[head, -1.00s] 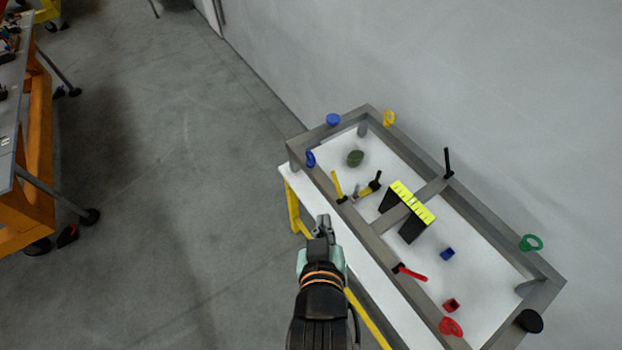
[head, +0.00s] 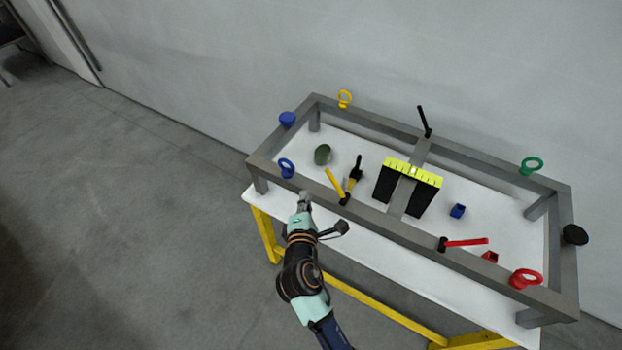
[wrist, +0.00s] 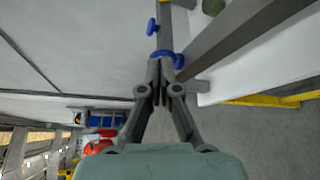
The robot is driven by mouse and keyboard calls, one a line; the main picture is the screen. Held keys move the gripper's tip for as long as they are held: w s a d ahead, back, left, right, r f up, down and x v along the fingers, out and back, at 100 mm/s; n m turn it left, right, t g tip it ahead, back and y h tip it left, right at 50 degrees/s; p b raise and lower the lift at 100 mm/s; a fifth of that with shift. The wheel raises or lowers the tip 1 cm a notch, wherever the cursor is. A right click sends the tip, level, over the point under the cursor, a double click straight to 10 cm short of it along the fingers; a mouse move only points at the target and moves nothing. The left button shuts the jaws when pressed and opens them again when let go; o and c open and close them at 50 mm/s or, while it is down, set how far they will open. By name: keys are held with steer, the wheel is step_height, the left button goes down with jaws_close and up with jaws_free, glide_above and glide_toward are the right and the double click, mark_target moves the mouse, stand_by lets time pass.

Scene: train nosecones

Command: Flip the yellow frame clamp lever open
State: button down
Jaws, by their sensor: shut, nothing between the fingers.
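The yellow frame clamp lever (head: 335,182) rises at a slant from a small black base on the near rail of the grey frame (head: 390,226). A yellow and black item (head: 355,173) stands just to its right. My gripper (head: 305,198) is at the near rail, left of the lever and below the blue ring (head: 287,168) in the head view. In the wrist view my gripper (wrist: 159,92) has its fingers together and empty, with the blue ring (wrist: 165,58) just beyond the tips. The yellow lever does not show in the wrist view.
A red lever (head: 466,242) and red ring (head: 525,278) lie farther right along the near rail. A yellow-topped black block (head: 412,172) straddles the middle crossbar, and a black lever (head: 424,122) stands at the back. Open floor (head: 130,220) lies left of the table.

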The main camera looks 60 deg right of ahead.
mark_target(337, 186)
steer(key=d, duration=0.9)
steer(key=shift+w+d+f, duration=0.15)
steer(key=shift+w+f, duration=0.05)
steer(key=shift+w, duration=0.15)
steer(key=shift+r, duration=0.1)
